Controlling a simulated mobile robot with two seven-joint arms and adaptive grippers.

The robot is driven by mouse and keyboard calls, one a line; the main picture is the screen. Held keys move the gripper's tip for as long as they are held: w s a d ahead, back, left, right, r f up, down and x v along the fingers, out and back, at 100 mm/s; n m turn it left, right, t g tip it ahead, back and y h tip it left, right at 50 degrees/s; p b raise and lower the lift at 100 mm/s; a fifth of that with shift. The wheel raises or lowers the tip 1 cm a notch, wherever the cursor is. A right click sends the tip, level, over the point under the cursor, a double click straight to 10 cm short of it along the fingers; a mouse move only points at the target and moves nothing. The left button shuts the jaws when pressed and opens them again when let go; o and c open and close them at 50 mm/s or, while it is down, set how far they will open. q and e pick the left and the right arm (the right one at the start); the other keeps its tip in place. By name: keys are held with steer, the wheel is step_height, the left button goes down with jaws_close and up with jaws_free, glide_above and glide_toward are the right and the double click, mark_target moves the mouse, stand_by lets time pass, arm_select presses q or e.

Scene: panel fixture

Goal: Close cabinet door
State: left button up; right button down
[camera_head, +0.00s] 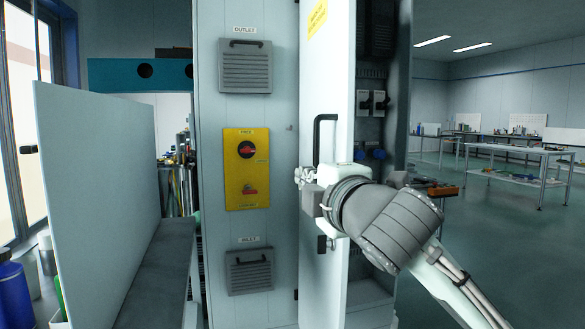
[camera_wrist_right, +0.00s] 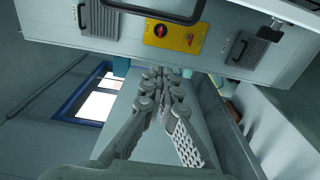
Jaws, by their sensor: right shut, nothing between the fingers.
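The white cabinet door (camera_head: 328,80) stands swung open from the tall grey cabinet (camera_head: 210,170) in the head view, with dark shelving and devices showing behind it. A black bar handle (camera_head: 316,140) is on the door. My right gripper (camera_head: 299,176) is in front of the door, below the handle, with its fingertips at the door's left edge. I cannot tell whether it touches the door. In the right wrist view its fingers (camera_wrist_right: 166,75) are together with nothing between them, below a yellow switch panel (camera_wrist_right: 172,36). My left gripper is out of view.
A pale upright panel (camera_head: 95,190) with a grey ledge stands at the left. The cabinet side carries an outlet vent (camera_head: 245,70) and an inlet vent (camera_head: 250,272). A workbench (camera_head: 520,155) stands at the far right. Open floor (camera_head: 490,240) lies to the right.

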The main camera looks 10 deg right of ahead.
steer(key=w+p, duration=0.1)
steer(key=w, duration=0.9)
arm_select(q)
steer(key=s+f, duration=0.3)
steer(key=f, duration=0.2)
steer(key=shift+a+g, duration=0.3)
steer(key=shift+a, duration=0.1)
arm_select(e)
steer(key=shift+s+d+r, duration=0.1)
steer(key=shift+s+d, duration=0.25)
steer(key=shift+d, duration=0.5)
steer(key=shift+s+d, duration=0.3)
steer(key=shift+d, duration=0.5)
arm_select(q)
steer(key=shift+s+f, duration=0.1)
arm_select(e)
steer(key=shift+d, duration=0.15)
